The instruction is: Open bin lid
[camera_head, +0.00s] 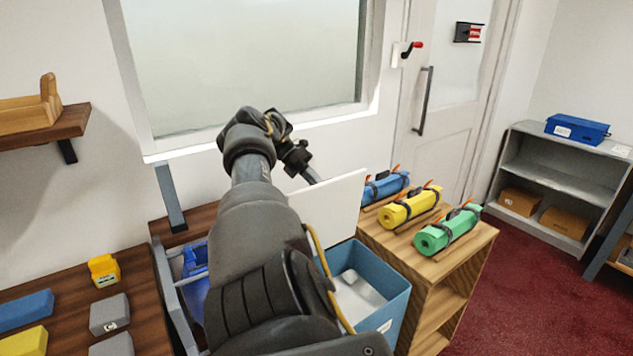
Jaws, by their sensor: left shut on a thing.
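The blue bin (394,308) stands at lower centre, partly hidden by my left arm. Its white lid (338,205) is raised and tilted up steeply at the bin's back, so the bin's inside shows, with something pale in it. My left gripper (313,179) is at the lid's upper left edge and shut on the lid. The arm hides part of the lid's left side, and the exact finger contact is small and hard to make out. My right gripper is not in view.
A wooden stand (447,270) with blue, yellow and green rolls is close on the bin's right. A dark table (60,290) with blocks is at left, beside a grey frame holding a blue object (194,260). A window is behind. Red floor (535,300) is clear at right.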

